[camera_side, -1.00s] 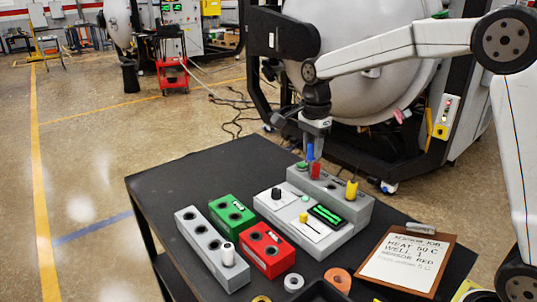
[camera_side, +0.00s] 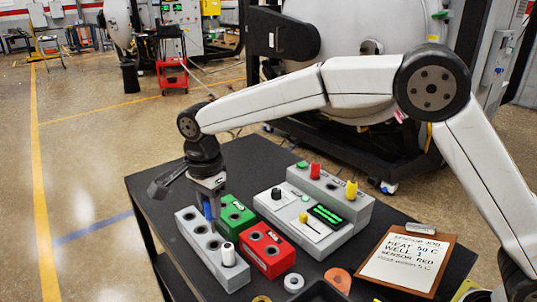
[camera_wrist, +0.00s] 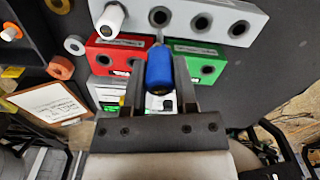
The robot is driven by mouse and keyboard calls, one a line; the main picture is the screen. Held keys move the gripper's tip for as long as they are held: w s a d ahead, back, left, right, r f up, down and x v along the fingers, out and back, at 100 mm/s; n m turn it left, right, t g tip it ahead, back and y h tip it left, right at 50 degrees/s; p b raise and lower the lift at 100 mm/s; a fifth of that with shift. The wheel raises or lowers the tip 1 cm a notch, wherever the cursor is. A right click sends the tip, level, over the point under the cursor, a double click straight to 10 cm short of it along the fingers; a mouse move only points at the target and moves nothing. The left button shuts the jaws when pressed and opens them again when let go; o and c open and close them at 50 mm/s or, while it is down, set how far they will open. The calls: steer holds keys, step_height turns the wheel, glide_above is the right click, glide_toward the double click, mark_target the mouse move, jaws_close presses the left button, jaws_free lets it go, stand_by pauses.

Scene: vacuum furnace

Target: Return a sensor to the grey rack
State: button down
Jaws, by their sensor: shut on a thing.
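My gripper (camera_side: 207,202) is shut on the blue sensor (camera_wrist: 159,68), which also shows in the side view (camera_side: 208,210) as a blue strip below the fingers. The sensor hangs beside the far end of the grey rack (camera_side: 236,280), near the green block; its lower end is hidden, and I cannot tell its exact height. The grey rack also shows in the wrist view (camera_wrist: 180,20). It has a white sensor (camera_side: 228,254) in its near-end hole, and its other holes look empty.
A green block (camera_side: 237,215) and red block (camera_side: 265,250) with empty holes stand right of the rack. A clipboard (camera_side: 408,258) lies at right.

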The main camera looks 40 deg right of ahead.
steer(key=shift+a+f, duration=0.1)
steer(key=shift+f, duration=0.15)
steer(key=shift+f, duration=0.9)
steer(key=shift+f, duration=2.6)
stand_by(2.4)
jaws_free()
steer(key=shift+r, duration=0.1)
stand_by(0.3)
steer(key=shift+r, duration=2.9)
